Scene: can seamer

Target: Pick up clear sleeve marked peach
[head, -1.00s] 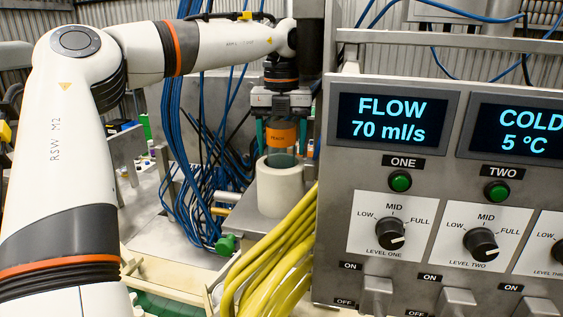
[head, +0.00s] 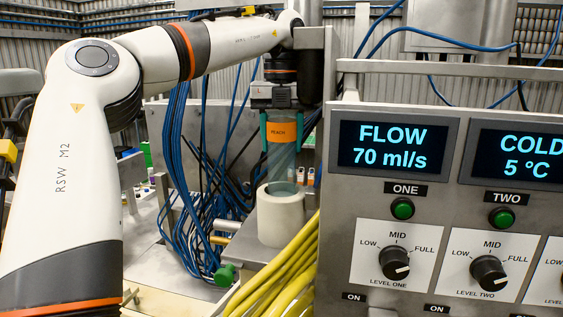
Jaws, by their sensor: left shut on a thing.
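The clear sleeve marked peach (head: 281,160) is a see-through tube with an orange band reading PEACH near its top. It is upright above the pale round holder (head: 281,219). Its lower end is at the holder's mouth; I cannot tell whether it is fully clear of the rim. My left gripper (head: 281,131) points down with its teal fingers on both sides of the sleeve's upper part, shut on it at the orange band. My right gripper is not in view.
A grey control panel (head: 345,230) with displays and knobs fills the right side, close to the sleeve. Yellow hoses (head: 275,280) run in front of the holder. Blue cables (head: 190,200) hang behind and to the left. Small capped bottles (head: 305,176) stand behind.

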